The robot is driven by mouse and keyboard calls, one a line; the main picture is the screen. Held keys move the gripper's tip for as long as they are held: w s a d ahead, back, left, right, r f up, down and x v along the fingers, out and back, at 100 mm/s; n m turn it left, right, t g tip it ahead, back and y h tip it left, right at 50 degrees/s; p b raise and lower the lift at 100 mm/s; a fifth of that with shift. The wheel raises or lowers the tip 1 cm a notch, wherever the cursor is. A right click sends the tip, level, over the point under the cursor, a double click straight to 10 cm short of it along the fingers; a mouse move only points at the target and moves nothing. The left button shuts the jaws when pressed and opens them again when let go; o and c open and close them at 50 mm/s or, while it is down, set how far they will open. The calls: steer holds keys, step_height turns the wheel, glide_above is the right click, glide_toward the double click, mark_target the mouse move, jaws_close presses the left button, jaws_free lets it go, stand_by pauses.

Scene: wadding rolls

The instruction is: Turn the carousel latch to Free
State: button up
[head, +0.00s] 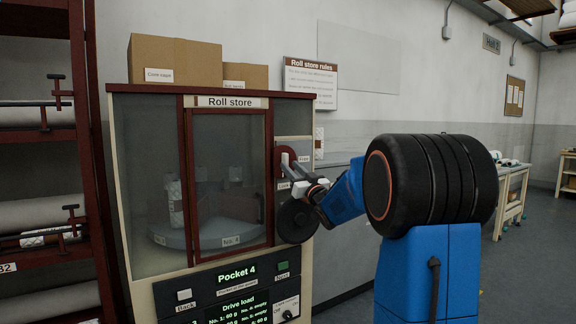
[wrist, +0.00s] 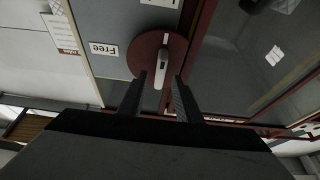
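The carousel latch is a dark red disc (wrist: 149,42) with a pale upright lever (wrist: 163,58) in the wrist view. In the head view the latch (head: 284,149) is on the right of the roll store's front, partly hidden by my gripper. A label reading Free (wrist: 103,49) is left of the disc in the wrist view; it also shows right of the latch in the head view (head: 304,159). My gripper (wrist: 161,82) is open, its two fingers on either side of the lever's near end. I see gaps beside the lever; contact is not clear.
The glass door (head: 229,175) of the roll store is shut, with the carousel (head: 170,238) behind it. A control panel (head: 233,292) with buttons and a knob is below. Cardboard boxes (head: 175,60) stand on top. A rack (head: 38,150) stands at the left.

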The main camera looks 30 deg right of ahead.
mark_target(287, 163)
steer(key=shift+x, duration=1.55)
jaws_close()
